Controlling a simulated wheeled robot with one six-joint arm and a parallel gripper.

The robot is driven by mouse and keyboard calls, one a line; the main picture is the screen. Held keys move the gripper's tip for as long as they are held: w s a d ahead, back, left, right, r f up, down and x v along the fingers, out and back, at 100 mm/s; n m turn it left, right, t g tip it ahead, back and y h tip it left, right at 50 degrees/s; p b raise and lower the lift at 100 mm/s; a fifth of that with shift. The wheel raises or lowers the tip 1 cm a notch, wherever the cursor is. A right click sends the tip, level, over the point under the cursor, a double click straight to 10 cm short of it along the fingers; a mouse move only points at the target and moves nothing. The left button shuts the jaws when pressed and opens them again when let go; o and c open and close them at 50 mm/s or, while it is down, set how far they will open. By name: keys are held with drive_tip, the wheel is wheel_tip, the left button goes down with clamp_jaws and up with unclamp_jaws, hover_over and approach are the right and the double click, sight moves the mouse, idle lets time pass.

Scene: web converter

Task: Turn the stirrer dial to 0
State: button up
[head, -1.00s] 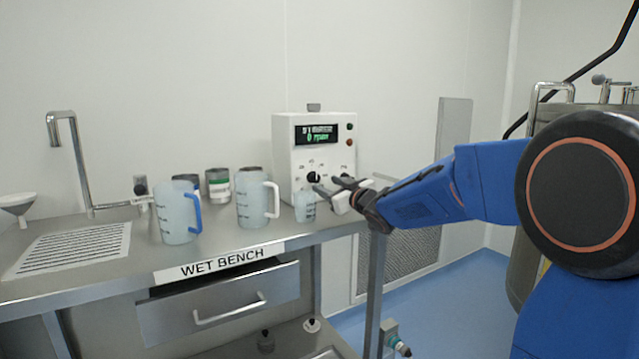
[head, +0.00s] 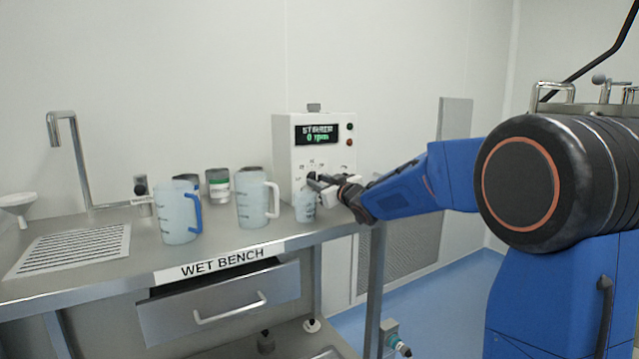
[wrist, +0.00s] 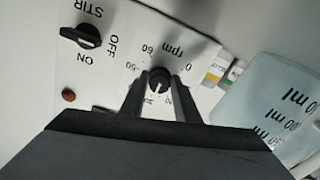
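The stirrer dial (wrist: 158,80) is a round black knob on the white panel, with printed numbers and "rpm 60" around it. It shows in the wrist view between the fingertips of my gripper (wrist: 160,84). The fingers stand apart, one on each side of the dial; whether they touch it is hard to tell. In the head view my gripper (head: 318,182) is at the front of the white stirrer box (head: 286,150) and partly hides the dial. The box's display (head: 318,134) shows green "0 rpm". The dial's pointer is too small to read surely.
A black STIR ON/OFF switch (wrist: 85,38) and a red button (wrist: 68,95) are on the same panel. A small beaker (head: 304,207) stands just below my gripper. A large jug (head: 252,200) and a blue-handled jug (head: 178,215) stand to the left.

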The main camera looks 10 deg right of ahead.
drive_tip(key=shift+n, duration=0.3)
drive_tip(key=n, duration=0.6)
drive_tip(key=shift+d, duration=0.1)
drive_tip(key=n, duration=0.7)
drive_tip(key=shift+r, duration=0.1)
drive_tip(key=n, duration=0.6)
drive_tip(key=shift+r+n, duration=0.1)
drive_tip(key=shift+n, duration=0.3)
drive_tip(key=n, duration=0.6)
drive_tip(key=shift+n, duration=0.4)
drive_tip(key=o, duration=1.1)
drive_tip(key=shift+r, duration=0.1)
drive_tip(key=shift+c, duration=0.2)
